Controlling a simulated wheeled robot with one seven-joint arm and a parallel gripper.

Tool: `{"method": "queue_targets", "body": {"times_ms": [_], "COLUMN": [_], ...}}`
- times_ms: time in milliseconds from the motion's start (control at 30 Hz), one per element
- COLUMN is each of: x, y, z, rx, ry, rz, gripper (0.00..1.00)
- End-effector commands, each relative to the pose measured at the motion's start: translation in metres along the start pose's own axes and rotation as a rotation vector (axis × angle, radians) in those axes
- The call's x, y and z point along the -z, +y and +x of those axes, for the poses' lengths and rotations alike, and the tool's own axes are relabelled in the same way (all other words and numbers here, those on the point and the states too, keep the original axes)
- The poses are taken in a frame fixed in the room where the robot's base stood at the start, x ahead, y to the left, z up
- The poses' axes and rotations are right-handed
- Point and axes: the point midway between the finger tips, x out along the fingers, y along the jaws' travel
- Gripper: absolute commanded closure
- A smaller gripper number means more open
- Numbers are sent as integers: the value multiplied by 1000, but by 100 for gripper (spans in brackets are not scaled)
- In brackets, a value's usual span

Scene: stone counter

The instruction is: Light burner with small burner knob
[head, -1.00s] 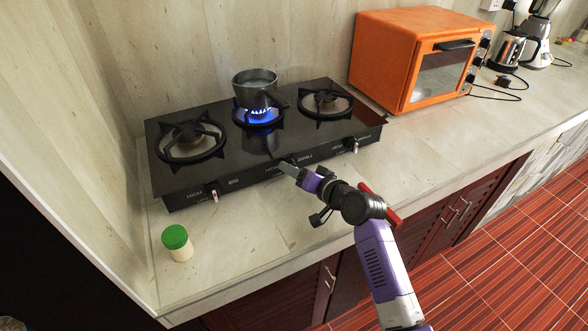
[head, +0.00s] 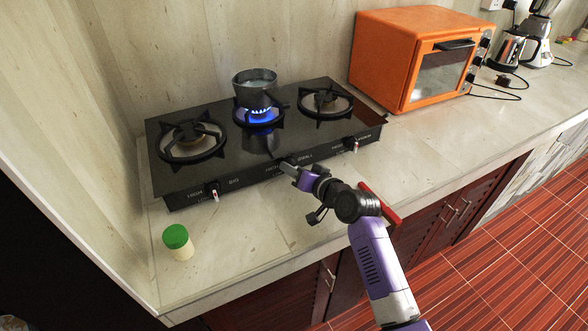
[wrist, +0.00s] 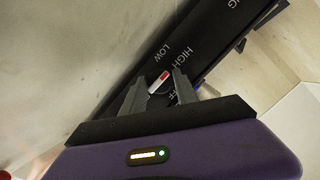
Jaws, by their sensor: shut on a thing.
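The black stove (head: 168,186) has three burners. The middle burner (head: 258,122) shows a blue flame, with a metal pot (head: 254,86) over it. My gripper (head: 290,167) is at the stove's front edge by the middle knob, below the "SMALL" label. In the wrist view, my gripper (wrist: 160,86) has its fingers on both sides of the small burner knob (wrist: 158,81), which has a red and white mark, and it is shut on it. Labels "HIGH" and "LOW" show next to it. The knob is largely hidden in the head view.
Other knobs sit at the front left (head: 213,192) and front right (head: 352,146) of the stove. A green-capped jar (head: 178,242) stands at the counter's front left. An orange oven (head: 400,58) stands right of the stove.

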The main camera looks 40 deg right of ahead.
Motion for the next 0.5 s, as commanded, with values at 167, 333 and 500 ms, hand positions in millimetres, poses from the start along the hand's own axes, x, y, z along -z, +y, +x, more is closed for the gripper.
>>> {"method": "queue_targets", "body": {"times_ms": [167,333,500], "x": [0,0,0], "y": [0,0,0], "z": [0,0,0], "rx": [-9,-9,-8], "ry": [2,2,2], "rz": [-22,-21,-21], "gripper": [100,53,44]}}
